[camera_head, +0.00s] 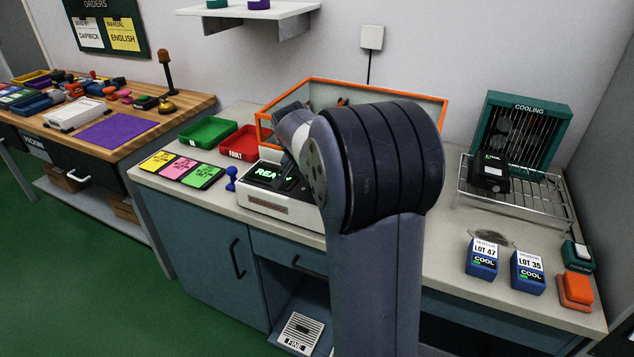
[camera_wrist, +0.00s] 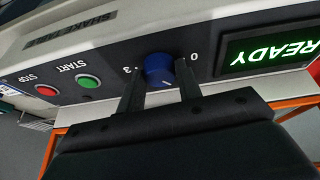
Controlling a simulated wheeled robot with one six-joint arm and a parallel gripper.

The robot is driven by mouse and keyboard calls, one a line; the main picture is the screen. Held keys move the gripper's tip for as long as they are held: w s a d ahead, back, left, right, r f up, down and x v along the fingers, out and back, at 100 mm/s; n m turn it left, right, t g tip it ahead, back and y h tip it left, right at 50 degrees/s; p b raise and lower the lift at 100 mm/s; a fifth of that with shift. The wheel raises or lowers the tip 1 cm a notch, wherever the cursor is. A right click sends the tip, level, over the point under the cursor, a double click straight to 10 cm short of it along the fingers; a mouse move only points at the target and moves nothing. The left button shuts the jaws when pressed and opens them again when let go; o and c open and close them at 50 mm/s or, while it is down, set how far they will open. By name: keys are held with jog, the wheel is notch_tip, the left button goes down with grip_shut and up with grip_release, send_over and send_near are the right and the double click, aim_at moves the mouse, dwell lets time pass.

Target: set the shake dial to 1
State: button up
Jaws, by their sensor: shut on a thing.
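The shake dial is a round blue knob (camera_wrist: 158,68) on the dark panel in the wrist view, with a pale mark on its lower right part. Upside-down in this view, a 3 shows to its left and a 0 to its right; a 1 cannot be made out. My gripper (camera_wrist: 160,82) has a finger on each side of the knob and is shut on it. The machine with the READY screen (camera_head: 270,174) is on the bench in the head view; there my arm hides the dial.
A green START button (camera_wrist: 88,82) and a red STOP button (camera_wrist: 46,90) are left of the dial. In the head view, green (camera_head: 208,131) and red (camera_head: 240,145) trays and an orange-framed box (camera_head: 410,92) surround the machine. A cooling rack (camera_head: 530,200) stands right.

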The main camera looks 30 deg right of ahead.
jog(key=shift+m, duration=0.6)
jog(key=o, duration=1)
jog(key=shift+c, duration=0.2)
jog(key=p+v, duration=0.1)
jog(key=v, duration=0.9)
jog(key=shift+w+a+r, duration=0.15)
jog(key=shift+a+r, duration=0.05)
jog(key=shift+r, duration=0.2)
jog(key=shift+f, duration=0.1)
jog(key=b+x, duration=0.1)
jog(key=x, duration=1)
jog(key=shift+s+d, duration=0.1)
jog(key=shift+s, duration=0.1)
